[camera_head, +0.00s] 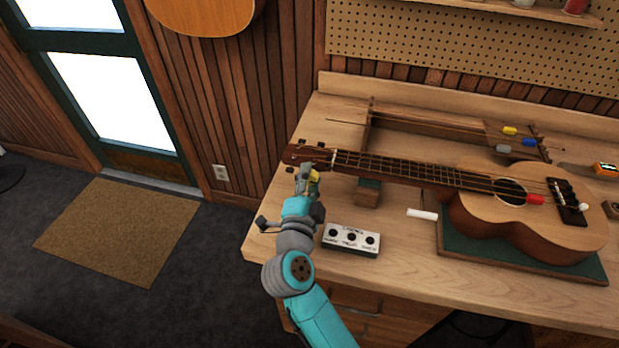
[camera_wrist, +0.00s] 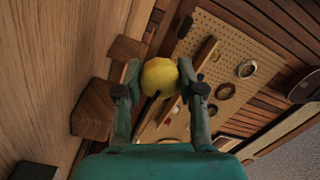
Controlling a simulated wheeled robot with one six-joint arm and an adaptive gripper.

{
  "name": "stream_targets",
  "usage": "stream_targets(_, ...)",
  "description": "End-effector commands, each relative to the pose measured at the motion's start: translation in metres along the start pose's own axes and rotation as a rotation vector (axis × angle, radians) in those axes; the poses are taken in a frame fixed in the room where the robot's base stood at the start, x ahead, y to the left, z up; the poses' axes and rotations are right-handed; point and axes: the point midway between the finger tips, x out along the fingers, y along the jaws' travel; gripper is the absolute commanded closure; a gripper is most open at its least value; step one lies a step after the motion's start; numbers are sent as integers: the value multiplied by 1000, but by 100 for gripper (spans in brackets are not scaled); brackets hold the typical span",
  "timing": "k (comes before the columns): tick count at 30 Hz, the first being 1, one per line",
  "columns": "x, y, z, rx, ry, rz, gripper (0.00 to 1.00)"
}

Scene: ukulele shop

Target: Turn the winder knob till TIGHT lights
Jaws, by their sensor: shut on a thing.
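A yellow winder knob (camera_wrist: 160,78) sits between the two fingertips of my gripper (camera_wrist: 159,72) in the wrist view, with a finger against each side. In the head view my gripper (camera_head: 308,180) is at the headstock end of the ukulele (camera_head: 535,205), and a little of the yellow knob (camera_head: 315,176) shows beside the fingers. The ukulele lies across the bench with its neck to the left. A white box (camera_head: 351,233) with three round lamps stands right of my arm; all three lamps look dark. Its labels are too small to read surely.
The neck rests on a wooden block (camera_head: 367,194); the body lies on a green mat (camera_head: 590,270). A white cylinder (camera_head: 422,214) lies near the block. A wooden rack (camera_head: 420,122) with coloured-handled tools stands behind. The bench front (camera_head: 420,270) is mostly clear.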

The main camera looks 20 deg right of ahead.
Motion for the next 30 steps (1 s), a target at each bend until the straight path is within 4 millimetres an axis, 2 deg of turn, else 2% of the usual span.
stream_targets(18, 0, 0, 0, 542, 25, -36, 97)
stream_targets(30, 0, 0, 1, 764, 35, -51, 97)
